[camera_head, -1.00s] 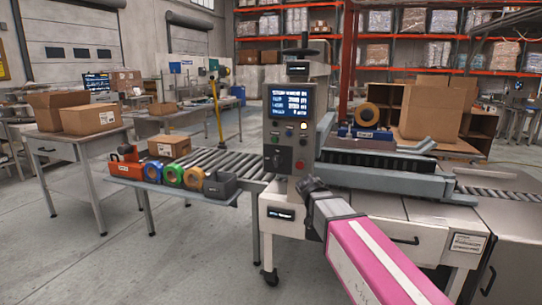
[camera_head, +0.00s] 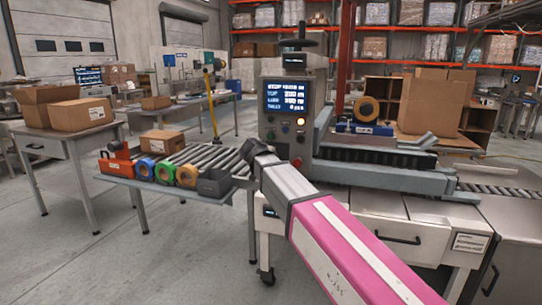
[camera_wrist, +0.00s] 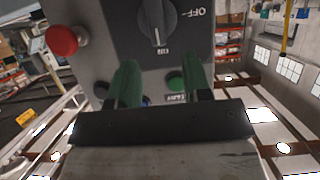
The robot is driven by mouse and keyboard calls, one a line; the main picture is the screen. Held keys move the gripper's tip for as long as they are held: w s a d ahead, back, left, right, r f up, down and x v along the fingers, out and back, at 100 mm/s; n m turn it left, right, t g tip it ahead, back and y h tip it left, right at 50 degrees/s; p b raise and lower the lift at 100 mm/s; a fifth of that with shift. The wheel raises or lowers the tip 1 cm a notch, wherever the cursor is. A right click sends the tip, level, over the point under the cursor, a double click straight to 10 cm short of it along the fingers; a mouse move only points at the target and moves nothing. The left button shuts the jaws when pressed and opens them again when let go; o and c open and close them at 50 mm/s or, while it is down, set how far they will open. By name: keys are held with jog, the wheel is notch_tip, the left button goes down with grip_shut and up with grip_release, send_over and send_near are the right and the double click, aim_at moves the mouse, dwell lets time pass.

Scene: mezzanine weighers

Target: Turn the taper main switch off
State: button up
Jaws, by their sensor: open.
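The taper's control panel (camera_head: 287,132) is a grey upright box with a lit blue screen (camera_head: 287,98). In the wrist view the main switch (camera_wrist: 157,22) is a dark rotary knob on a dark plate, with OFF and ON labels. Its white mark lies towards the ON label. My gripper (camera_wrist: 161,82) has green fingers, open and empty, just short of the knob and apart from it. In the head view my gripper (camera_head: 254,150) is in front of the lower panel; its fingers and the switch are hidden or too small to tell.
The taper bed (camera_head: 380,175) lies to the right. Open floor is at front left.

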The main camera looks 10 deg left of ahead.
jog(key=shift+x, duration=2.8)
grip_shut()
